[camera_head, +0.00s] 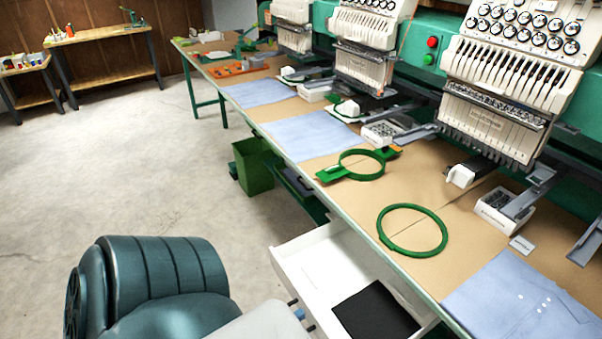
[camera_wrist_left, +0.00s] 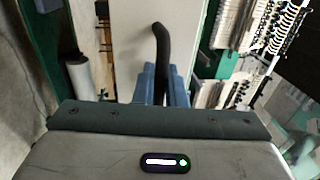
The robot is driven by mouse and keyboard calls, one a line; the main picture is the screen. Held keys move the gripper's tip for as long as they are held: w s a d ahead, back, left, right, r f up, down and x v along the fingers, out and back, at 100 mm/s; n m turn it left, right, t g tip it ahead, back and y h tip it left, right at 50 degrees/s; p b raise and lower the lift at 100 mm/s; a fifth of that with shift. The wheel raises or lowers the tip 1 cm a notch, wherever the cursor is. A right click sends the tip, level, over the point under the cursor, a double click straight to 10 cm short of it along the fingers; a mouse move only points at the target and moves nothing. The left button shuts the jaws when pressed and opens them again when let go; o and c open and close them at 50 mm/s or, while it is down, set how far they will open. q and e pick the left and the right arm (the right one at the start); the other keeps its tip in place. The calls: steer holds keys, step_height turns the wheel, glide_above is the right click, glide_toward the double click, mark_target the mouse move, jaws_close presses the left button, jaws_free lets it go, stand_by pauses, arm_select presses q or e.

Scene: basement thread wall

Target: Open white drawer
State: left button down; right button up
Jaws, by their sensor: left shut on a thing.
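The white drawer (camera_head: 322,262) is pulled out from under the table's front edge, with its inside showing. A flat black item (camera_head: 376,312) lies in it. My left gripper (camera_head: 299,314) is at the drawer's outer face, where short dark ends of the handle show on both sides of a blue finger. In the left wrist view, the blue fingers (camera_wrist_left: 163,84) are shut on the black handle (camera_wrist_left: 162,45), which stands out from the white drawer front (camera_wrist_left: 132,22). My right gripper is out of view.
Embroidery machines (camera_head: 517,80) line the long table (camera_head: 440,192), which carries green hoops (camera_head: 413,206) and blue cloths (camera_head: 522,305). A green bin (camera_head: 253,167) stands on the floor near the table. Open concrete floor (camera_head: 130,170) lies to the left.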

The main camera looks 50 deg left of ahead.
arm_select(q)
steer(key=c, duration=1.9)
jaws_free()
steer(key=shift+s, duration=0.1)
steer(key=b+v, duration=0.2)
steer(key=v, duration=0.8)
steer(key=shift+s+f, duration=0.1)
steer(key=shift+s, duration=0.25)
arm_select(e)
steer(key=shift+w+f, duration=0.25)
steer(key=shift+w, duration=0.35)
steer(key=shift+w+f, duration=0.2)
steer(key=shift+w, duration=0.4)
